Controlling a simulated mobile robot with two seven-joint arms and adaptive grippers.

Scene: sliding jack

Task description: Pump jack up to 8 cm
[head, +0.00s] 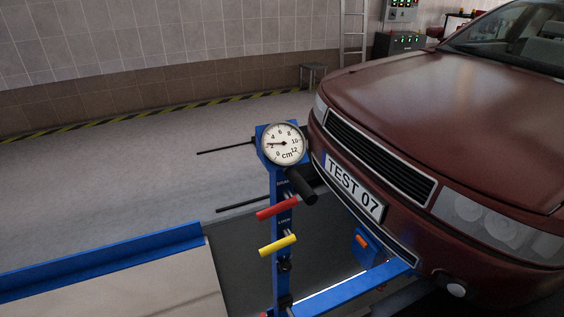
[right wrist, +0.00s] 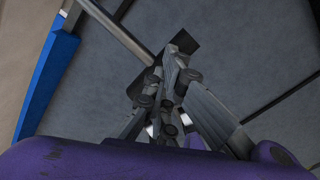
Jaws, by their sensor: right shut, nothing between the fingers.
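The blue jack column (head: 281,262) stands in front of the dark red car (head: 420,100) in the head view. A round white gauge (head: 283,144) marked in cm tops it, and its needle points left, between 0 and 4, near 2. A black handle grip (head: 301,186) sticks out below the gauge, tilted down to the right. A red lever (head: 277,207) and a yellow lever (head: 278,245) are lower on the column. My left gripper is not in view.
A blue rail (head: 105,262) edges the platform at left. A blue beam (head: 345,290) runs from the column under the car's front. Two thin black rods (head: 228,147) extend left from near the column. The floor at left is clear.

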